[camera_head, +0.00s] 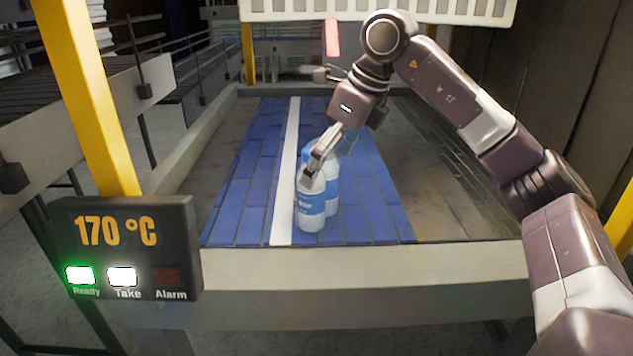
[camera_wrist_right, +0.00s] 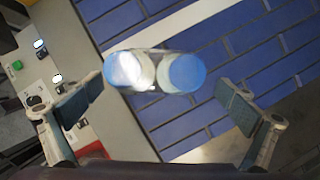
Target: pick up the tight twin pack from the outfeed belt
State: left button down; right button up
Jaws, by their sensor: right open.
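The twin pack (camera_head: 312,206) is two white bottles with blue labels, standing upright close together on the blue outfeed belt (camera_head: 370,200). My right gripper (camera_head: 322,160) is above and over the pack in the head view, its fingers partly covering the bottle tops. In the right wrist view, the pack (camera_wrist_right: 155,72) shows from above with two blue caps. It lies ahead of and between the spread fingers of my right gripper (camera_wrist_right: 158,108), which is open and empty. My left gripper is not in view.
A display panel (camera_head: 125,245) reads 170 °C, with its green Ready and white Take lamps lit. A white line (camera_head: 285,180) runs along the belt left of the pack. A pale frame edge (camera_head: 370,275) borders the belt in front. The belt around the pack is clear.

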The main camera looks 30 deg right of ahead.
aim_at(315, 208)
jog(key=f, duration=0.1)
jog(key=a+f+p, duration=0.1)
jog(key=f, duration=0.1)
jog(key=shift+f, duration=0.2)
jog(key=shift+p+x, duration=0.3)
jog(key=shift+x, duration=0.7)
jog(key=shift+w, duration=0.15)
jog(key=c, duration=1.6)
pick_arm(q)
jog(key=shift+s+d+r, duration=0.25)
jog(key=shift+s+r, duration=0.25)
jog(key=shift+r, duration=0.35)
pick_arm(e)
jog(key=shift+w+r, duration=0.1)
jog(key=shift+r, duration=0.05)
jog(key=shift+c, duration=0.4)
